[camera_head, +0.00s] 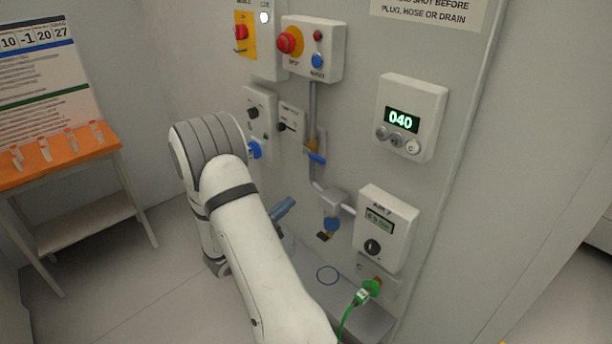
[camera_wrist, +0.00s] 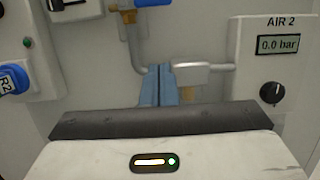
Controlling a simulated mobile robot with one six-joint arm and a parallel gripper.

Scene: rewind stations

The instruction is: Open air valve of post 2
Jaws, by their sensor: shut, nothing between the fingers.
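The air valve has a brass body (camera_head: 311,146) on a vertical grey pipe and a blue lever (camera_head: 316,158). In the wrist view the brass body (camera_wrist: 128,14) shows at the top edge, and the blue lever (camera_wrist: 152,3) points right, across the pipe; its upper part is cut off. The AIR 2 box (camera_wrist: 272,70) reads 0.0 bar; the head view also shows this box (camera_head: 386,228). My gripper (camera_head: 284,207) has blue fingers, shut and empty, left of and below the valve. In the wrist view my gripper (camera_wrist: 160,82) is below the lever, apart from it.
A pipe fitting with a blue part (camera_head: 332,224) hangs below the valve. A blue R2 knob (camera_wrist: 14,79) is at the left. A green hose plug (camera_head: 368,290) sits below the AIR box. An orange-topped table (camera_head: 60,157) stands left. A display (camera_head: 402,119) reads 040.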

